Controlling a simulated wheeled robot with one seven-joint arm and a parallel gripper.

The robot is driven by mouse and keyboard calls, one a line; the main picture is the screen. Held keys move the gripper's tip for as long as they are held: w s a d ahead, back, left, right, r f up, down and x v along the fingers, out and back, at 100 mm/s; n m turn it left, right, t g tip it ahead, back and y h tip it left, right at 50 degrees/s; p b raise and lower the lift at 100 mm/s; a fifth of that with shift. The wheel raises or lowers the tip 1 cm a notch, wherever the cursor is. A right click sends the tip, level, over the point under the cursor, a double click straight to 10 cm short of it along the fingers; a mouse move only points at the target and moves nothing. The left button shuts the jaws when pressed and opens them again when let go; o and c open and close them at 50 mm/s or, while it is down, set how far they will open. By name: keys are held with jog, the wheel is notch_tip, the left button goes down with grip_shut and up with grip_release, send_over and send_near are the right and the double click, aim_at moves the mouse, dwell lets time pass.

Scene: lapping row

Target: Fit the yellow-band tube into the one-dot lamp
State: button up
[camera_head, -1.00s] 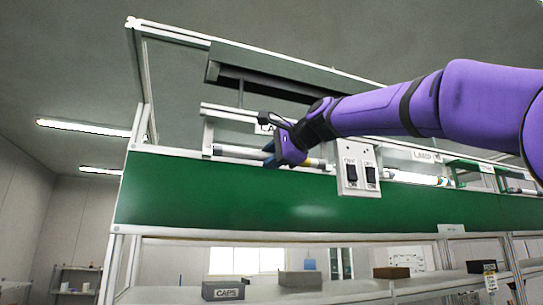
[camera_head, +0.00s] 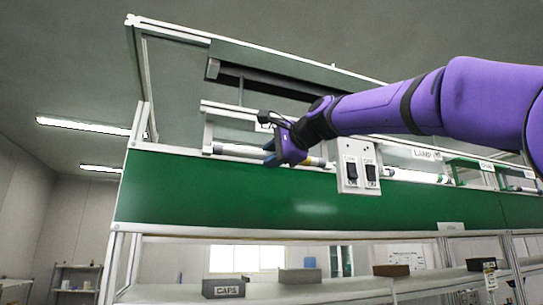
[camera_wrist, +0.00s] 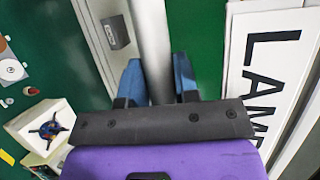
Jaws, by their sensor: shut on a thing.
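My gripper (camera_head: 272,158) is shut around a long white tube (camera_head: 236,151) in the head view. In the wrist view the blue fingertips (camera_wrist: 158,85) are on both sides of the tube (camera_wrist: 152,40). Whether the tube's ends touch the fixture's holders cannot be told. No dot mark is readable, so I cannot tell which lamp has one dot.
A white switch panel (camera_head: 359,166) with two black switches stands just right of the tube. A green panel (camera_head: 210,195) runs below. A sign reading LAMP (camera_wrist: 275,65) is near the gripper in the wrist view.

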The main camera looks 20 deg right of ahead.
jog(key=o, duration=1)
jog(key=shift+o, duration=0.2)
jog(key=v, duration=1.1)
jog(key=s+d+f+n+g+h, duration=0.1)
jog(key=s+f, duration=0.5)
jog(key=f, duration=1)
jog(key=s+d+f+n+g+h, duration=0.1)
jog(key=s+f+n+g+h, duration=0.2)
jog(key=f, duration=1.3)
jog(key=s+d+f+n+g+h, duration=0.1)
jog(key=s+f+n+g, duration=0.4)
jog(key=s+f+n, duration=0.5)
notch_tip(320, 180, down, 7)
jog(key=shift+r+h, duration=0.1)
jog(key=shift+h, duration=0.4)
